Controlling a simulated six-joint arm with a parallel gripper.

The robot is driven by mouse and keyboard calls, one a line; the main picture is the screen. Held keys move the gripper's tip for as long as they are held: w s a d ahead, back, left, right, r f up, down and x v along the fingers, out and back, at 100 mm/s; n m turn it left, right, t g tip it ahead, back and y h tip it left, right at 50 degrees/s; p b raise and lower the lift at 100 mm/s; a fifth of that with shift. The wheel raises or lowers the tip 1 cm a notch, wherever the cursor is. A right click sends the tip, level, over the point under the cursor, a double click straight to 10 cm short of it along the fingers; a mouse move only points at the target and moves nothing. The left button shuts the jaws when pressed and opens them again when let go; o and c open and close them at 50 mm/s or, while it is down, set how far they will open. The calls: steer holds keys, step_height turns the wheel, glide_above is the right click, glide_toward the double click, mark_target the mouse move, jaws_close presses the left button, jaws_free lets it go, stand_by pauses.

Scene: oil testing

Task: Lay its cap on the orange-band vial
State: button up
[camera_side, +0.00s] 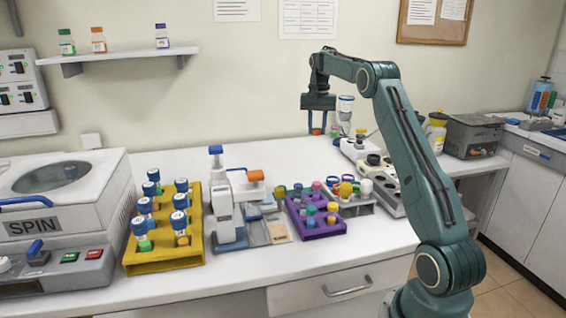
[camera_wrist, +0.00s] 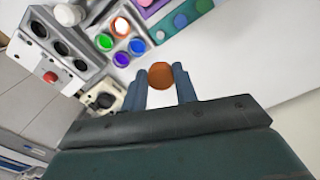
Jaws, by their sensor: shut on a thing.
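My gripper (camera_side: 317,130) hangs high above the back of the counter, fingers pointing down. It is shut on a small round orange cap (camera_wrist: 160,75), which sits between the two blue fingertips in the wrist view. The cap is held in the air, apart from any vial. In the wrist view, a round top with an orange ring and white centre (camera_wrist: 121,26) sits in a pale holder beside green, blue and purple ones. I cannot tell for sure whether it is the orange-band vial. A small orange-banded bottle (camera_side: 98,40) also stands on the wall shelf.
A yellow rack (camera_side: 165,258) of blue-capped tubes and a centrifuge (camera_side: 62,195) are left.

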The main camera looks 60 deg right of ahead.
steer(key=w+a+f+n, duration=0.2)
steer(key=w+a, duration=0.1)
steer(key=a, duration=0.5)
steer(key=w+a+f+n, duration=0.2)
steer(key=w+a, duration=0.1)
steer(key=a, duration=0.5)
steer(key=w+a+f+n, duration=0.2)
steer(key=w+a, duration=0.1)
steer(key=a, duration=0.5)
steer(key=shift+w+a+f, duration=0.15)
steer(key=shift+a+f, duration=0.05)
steer(key=shift+f, duration=0.15)
steer(key=shift+f, duration=0.2)
steer(key=shift+f, duration=2.25)
steer(key=shift+f, duration=0.65)
steer(key=o, duration=1.3)
